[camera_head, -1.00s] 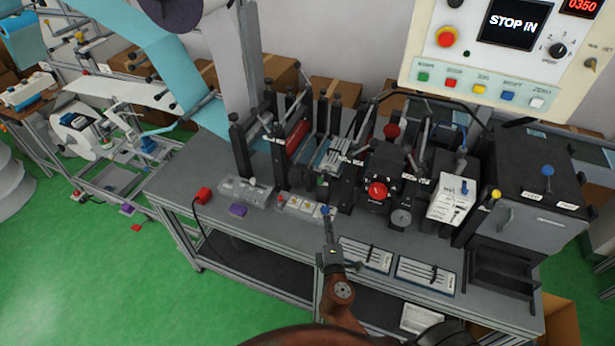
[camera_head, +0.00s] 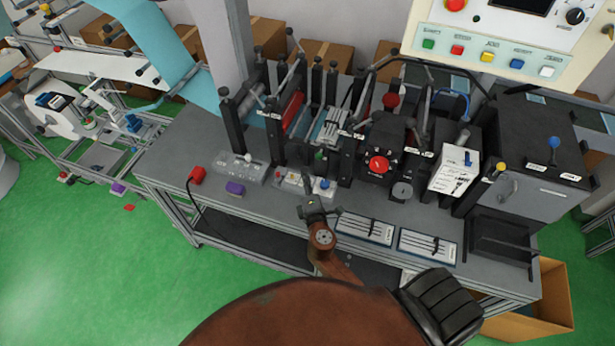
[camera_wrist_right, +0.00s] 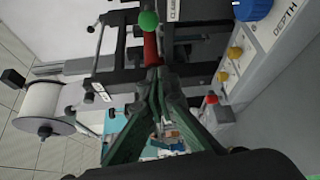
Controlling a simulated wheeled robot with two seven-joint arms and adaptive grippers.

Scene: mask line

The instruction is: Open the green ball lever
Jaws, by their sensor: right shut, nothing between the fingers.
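In the right wrist view, the lever's green ball (camera_wrist_right: 148,20) sits on the end of a red stem (camera_wrist_right: 150,48), ahead of my fingers. My right gripper (camera_wrist_right: 153,72) is shut and empty, its fingertips close to the stem's lower end; I cannot tell whether they touch it. In the head view, my right gripper (camera_head: 312,199) is at the bench's front, just below a blue knob (camera_head: 324,184). A small green spot (camera_head: 319,155) behind that knob may be the ball, but it is too small to be sure. My left gripper is not in view.
The bench (camera_head: 215,160) carries rollers, black posts and a black unit with a red knob (camera_head: 378,164). Two slotted trays (camera_head: 365,229) lie right of my gripper. A control panel (camera_head: 490,45) hangs at upper right. Green floor is open at left.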

